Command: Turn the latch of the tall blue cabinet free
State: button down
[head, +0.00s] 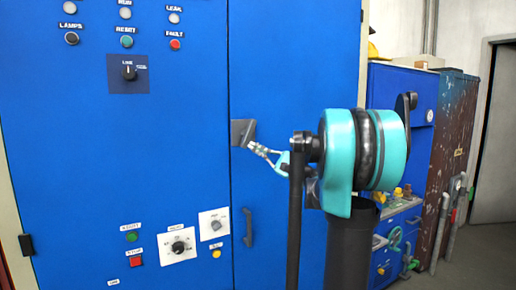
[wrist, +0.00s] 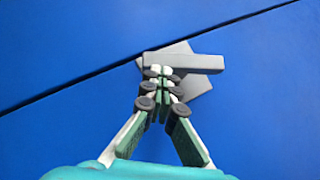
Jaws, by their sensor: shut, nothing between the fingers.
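The tall blue cabinet (head: 70,180) fills the left and middle of the head view, with a vertical door seam. Its grey latch (head: 240,131) sits at this seam, at mid height. In the wrist view the latch (wrist: 200,64) shows as a grey bar over a squarish plate, the bar slanted to the seam line. My gripper (head: 253,146) is shut and empty, its fingertips at the latch. In the wrist view the fingertips (wrist: 162,71) overlap the bar's left end; I cannot tell whether they touch it. They hide part of the bar and plate.
A dark door handle (head: 248,228) is below the latch. Buttons and knobs, including a line switch (head: 129,73), are on the cabinet's left part. A smaller blue cabinet (head: 398,110) with valves stands right, behind my arm. Floor (head: 465,262) is clear at far right.

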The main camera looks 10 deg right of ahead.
aim_at(244, 147)
jog(key=m+t, duration=0.1)
jog(key=a+m+t, duration=0.1)
jog(key=m+t, duration=0.1)
jog(key=a+m+t, duration=0.1)
jog(key=m, duration=0.1)
jog(key=shift+s+a+f+h, duration=0.1)
jog(key=shift+s+h, duration=0.2)
jog(key=shift+s, duration=0.05)
jog(key=shift+s+a, duration=0.15)
jog(key=shift+a, duration=0.45)
jog(key=shift+s+a+r, duration=0.1)
jog(key=shift+a+r, duration=0.1)
jog(key=shift+s+a+r, duration=0.1)
jog(key=shift+a+r, duration=0.2)
jog(key=shift+a, duration=0.1)
dwell(0.6)
